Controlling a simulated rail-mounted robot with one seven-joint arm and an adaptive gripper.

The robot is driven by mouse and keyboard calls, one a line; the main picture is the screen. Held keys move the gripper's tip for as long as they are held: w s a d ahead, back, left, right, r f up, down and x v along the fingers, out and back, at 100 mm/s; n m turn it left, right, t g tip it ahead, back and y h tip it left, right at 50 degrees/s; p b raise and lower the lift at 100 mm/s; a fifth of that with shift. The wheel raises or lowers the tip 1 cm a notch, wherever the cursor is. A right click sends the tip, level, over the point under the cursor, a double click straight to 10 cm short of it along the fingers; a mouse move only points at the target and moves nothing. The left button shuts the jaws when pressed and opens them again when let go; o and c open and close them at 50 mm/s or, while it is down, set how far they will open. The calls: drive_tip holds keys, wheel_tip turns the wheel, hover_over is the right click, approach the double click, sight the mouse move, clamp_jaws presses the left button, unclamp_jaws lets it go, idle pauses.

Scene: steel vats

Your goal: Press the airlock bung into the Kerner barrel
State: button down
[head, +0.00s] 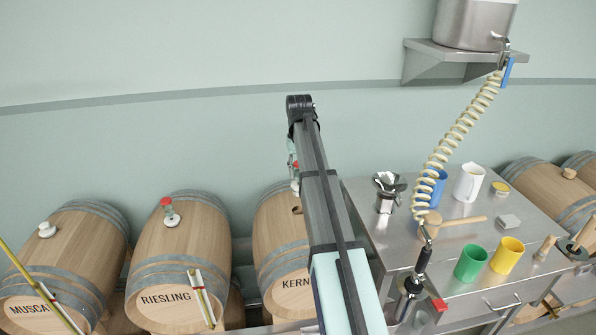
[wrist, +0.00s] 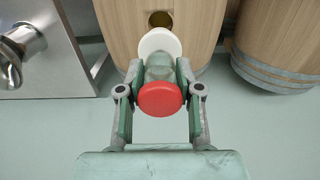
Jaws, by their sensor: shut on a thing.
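My gripper (wrist: 159,74) is shut on the airlock bung, with a green-grey finger on each side of its clear body. The airlock bung (wrist: 160,98) has a red cap towards the wrist camera and a white bung at its far end. The Kerner barrel (wrist: 110,20) is wooden, with an open dark bung hole (wrist: 160,18) just beyond the white bung in the wrist view. The bung appears apart from the hole. In the head view the Kerner barrel (head: 272,235) is partly hidden by my arm, and its label reads "KERN". My gripper there is mostly hidden behind the arm.
The Riesling barrel (head: 180,255) carries a red-capped airlock (head: 170,212). The Muscat barrel (head: 75,260) has a white bung (head: 46,230). A steel bench (head: 455,235) with a funnel (head: 386,190), jugs and cups stands right of my arm. A coiled hose (head: 455,135) hangs over it.

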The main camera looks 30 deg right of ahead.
drive_tip(key=shift+r, duration=0.1)
idle(0.3)
drive_tip(key=shift+f+b, duration=0.4)
drive_tip(key=shift+f, duration=2.45)
drive_tip(key=shift+s+f+b, duration=0.1)
drive_tip(key=shift+f+b, duration=0.5)
drive_tip(key=shift+f, duration=1.55)
drive_tip(key=c, duration=0.7)
unclamp_jaws()
wheel_tip(320, 180, up, 12)
drive_tip(key=shift+r, duration=0.1)
